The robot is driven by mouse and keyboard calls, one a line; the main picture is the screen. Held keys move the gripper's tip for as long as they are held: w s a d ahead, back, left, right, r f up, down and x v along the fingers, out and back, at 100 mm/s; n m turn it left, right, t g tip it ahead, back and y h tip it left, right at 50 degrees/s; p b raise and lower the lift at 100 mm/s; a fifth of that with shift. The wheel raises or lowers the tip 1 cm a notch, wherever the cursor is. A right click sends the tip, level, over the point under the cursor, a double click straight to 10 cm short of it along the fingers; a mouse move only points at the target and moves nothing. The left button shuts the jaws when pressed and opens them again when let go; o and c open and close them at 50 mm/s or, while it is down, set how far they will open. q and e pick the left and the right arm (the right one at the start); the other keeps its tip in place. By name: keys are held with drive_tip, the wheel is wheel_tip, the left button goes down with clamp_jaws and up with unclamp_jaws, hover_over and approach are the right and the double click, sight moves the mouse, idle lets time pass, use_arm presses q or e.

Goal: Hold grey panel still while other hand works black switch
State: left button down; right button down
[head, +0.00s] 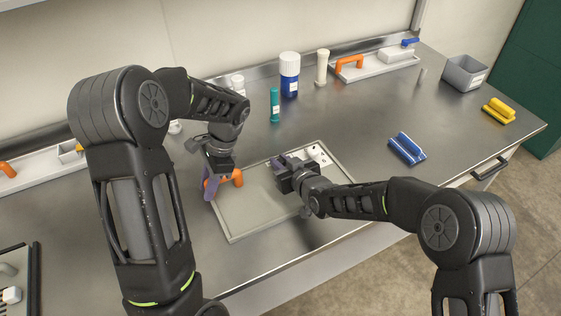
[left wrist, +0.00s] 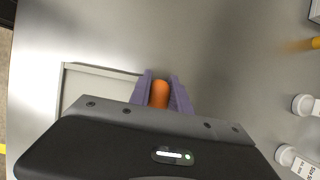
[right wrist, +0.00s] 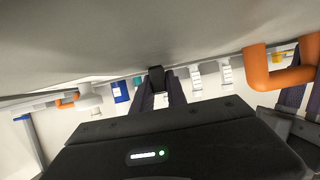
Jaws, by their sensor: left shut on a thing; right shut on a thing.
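The grey panel (head: 255,213) lies flat on the steel table, with an orange handle (head: 238,178) at its left end and a white block (head: 319,155) at its far right corner. My left gripper (head: 212,185) is shut on the orange handle; in the left wrist view the handle (left wrist: 159,94) sits between the purple fingers. My right gripper (head: 279,164) is low over the panel's far right part. In the right wrist view its fingers are shut on the black switch (right wrist: 156,78). The head view does not show the switch clearly, as the gripper covers it.
Behind the panel stand a teal bottle (head: 275,105), a blue bottle with a white cap (head: 289,75) and a cream cylinder (head: 322,67). A second panel (head: 375,68) lies at the back. A blue object (head: 407,148) lies to the right. A grey bin (head: 464,73) stands far right.

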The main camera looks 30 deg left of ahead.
idle(0.3)
drive_tip(key=shift+w+d, duration=0.45)
drive_tip(key=shift+w, duration=0.2)
drive_tip(key=shift+w+d, duration=0.45)
drive_tip(key=shift+w, duration=0.15)
drive_tip(key=c, duration=1.3)
unclamp_jaws()
drive_tip(key=shift+s, duration=0.1)
drive_tip(key=v, duration=1.2)
drive_tip(key=shift+a, duration=0.1)
